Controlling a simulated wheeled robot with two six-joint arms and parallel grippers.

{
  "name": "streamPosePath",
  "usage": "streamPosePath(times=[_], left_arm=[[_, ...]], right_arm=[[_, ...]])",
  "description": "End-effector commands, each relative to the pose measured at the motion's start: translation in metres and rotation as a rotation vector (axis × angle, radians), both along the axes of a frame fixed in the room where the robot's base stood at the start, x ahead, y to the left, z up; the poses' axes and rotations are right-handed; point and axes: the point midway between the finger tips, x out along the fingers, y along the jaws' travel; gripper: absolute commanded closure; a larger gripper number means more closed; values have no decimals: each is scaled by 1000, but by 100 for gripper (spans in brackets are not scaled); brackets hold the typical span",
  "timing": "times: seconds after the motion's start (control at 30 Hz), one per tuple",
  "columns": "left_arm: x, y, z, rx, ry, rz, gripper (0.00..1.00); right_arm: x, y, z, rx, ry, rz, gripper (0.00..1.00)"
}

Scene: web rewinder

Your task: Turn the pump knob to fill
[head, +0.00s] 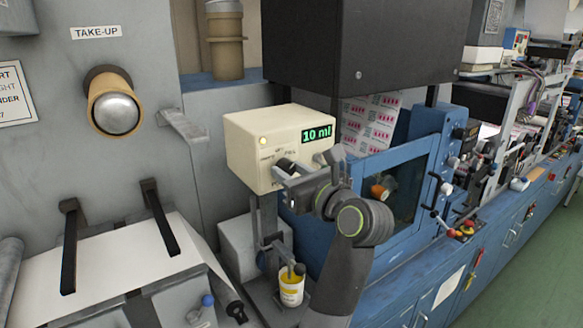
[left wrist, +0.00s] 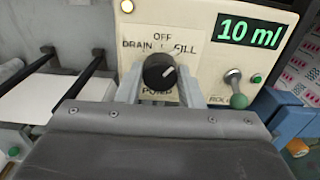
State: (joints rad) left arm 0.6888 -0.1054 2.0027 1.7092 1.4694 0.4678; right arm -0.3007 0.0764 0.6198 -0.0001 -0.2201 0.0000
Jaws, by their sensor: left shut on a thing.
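The cream pump box (head: 255,140) stands mid-view in the head view, with a green "10 ml" display (head: 317,133) and a lit yellow lamp. In the left wrist view, the black pump knob (left wrist: 158,70) sits below the labels OFF, DRAIN and FILL. The white line on it slants up and right, toward the FILL side. My left gripper (left wrist: 158,88) is shut on the knob, one finger on each side. My right gripper is not in view.
A small lever with a green ball (left wrist: 238,100) is right of the knob. The blue machine (head: 400,155) is close on the right; a take-up roll (head: 113,108) is at left.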

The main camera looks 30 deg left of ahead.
Motion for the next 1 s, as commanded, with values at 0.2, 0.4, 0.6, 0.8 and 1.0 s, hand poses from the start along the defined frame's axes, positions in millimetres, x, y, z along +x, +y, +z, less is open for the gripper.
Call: streamPosePath(times=[0.2, 0.4, 0.6, 0.8, 1.0], left_arm=[[0, 0, 1, 35, 83, 0, 89], [0, 0, 1, 50, 115, 0, 89], [0, 0, 1, 52, 121, 0, 89], [0, 0, 1, 53, 121, 0, 89], [0, 0, 1, 52, 120, 0, 45]], right_arm=[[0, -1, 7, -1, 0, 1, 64], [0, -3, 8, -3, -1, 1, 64], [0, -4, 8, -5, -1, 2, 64], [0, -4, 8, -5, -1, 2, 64], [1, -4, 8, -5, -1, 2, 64]])
